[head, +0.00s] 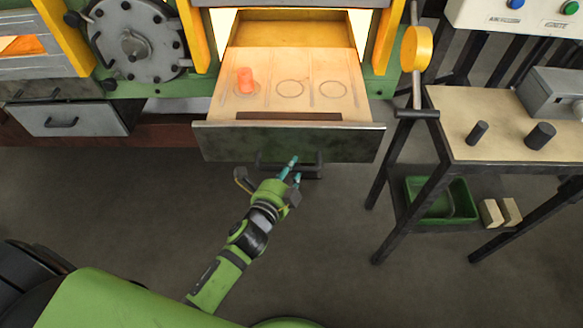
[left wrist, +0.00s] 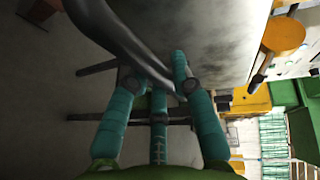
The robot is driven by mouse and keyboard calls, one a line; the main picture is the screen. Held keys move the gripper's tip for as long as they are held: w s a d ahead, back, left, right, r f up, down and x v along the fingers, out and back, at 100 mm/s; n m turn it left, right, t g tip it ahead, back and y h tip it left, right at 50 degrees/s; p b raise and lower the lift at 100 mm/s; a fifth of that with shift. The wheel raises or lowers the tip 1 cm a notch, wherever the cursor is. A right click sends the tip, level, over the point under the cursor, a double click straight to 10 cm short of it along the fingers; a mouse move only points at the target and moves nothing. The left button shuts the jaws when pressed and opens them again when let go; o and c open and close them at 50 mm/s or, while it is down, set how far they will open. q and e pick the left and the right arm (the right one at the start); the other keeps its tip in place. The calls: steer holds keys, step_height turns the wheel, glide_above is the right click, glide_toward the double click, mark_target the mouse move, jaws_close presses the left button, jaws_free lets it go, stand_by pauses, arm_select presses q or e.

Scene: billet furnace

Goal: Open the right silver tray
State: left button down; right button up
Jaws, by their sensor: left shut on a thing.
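The right tray (head: 225,142) is a drawer with a dark, worn metal front, and it stands pulled out of the furnace in the head view. Its pale inside has several marked rings, and a glowing orange billet (head: 245,80) stands on the left one. My left gripper (head: 291,172) is at the dark bar handle (head: 312,158) on the tray's front. In the left wrist view its teal fingers (left wrist: 160,80) are shut on the handle (left wrist: 120,35), beside the grey tray front (left wrist: 210,35). Part of the handle is hidden by the fingers. My right gripper is not in view.
A closed silver tray (head: 60,119) with its own handle is at the left. A workbench (head: 500,147) with dark cylinders stands at the right, with a green bin (head: 461,207) below. A yellow round knob (head: 416,48) stands beside the furnace. The floor before the trays is clear.

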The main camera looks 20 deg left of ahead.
arm_select(q)
steer(key=c, duration=1)
jaws_free()
steer(key=shift+c, duration=0.2)
steer(key=v, duration=1.2)
steer(key=shift+f, duration=0.15)
steer(key=s+a+f+n+g, duration=0.1)
steer(key=s+f+n+g, duration=0.25)
steer(key=f, duration=1.05)
steer(key=s+f+n+g, duration=0.3)
steer(key=s+f+n, duration=0.15)
steer(key=f, duration=0.85)
steer(key=s+a+f+n+g+y, duration=0.1)
steer(key=s+a+f+n+g, duration=0.2)
steer(key=s+f, duration=0.5)
steer(key=s+a+f+n+g+y, duration=0.1)
steer(key=s+a+f+n+g, duration=0.2)
steer(key=s, duration=1.1)
step_height(320, 180, down, 5)
steer(key=shift+n+g, duration=1)
steer(key=shift+g, duration=0.05)
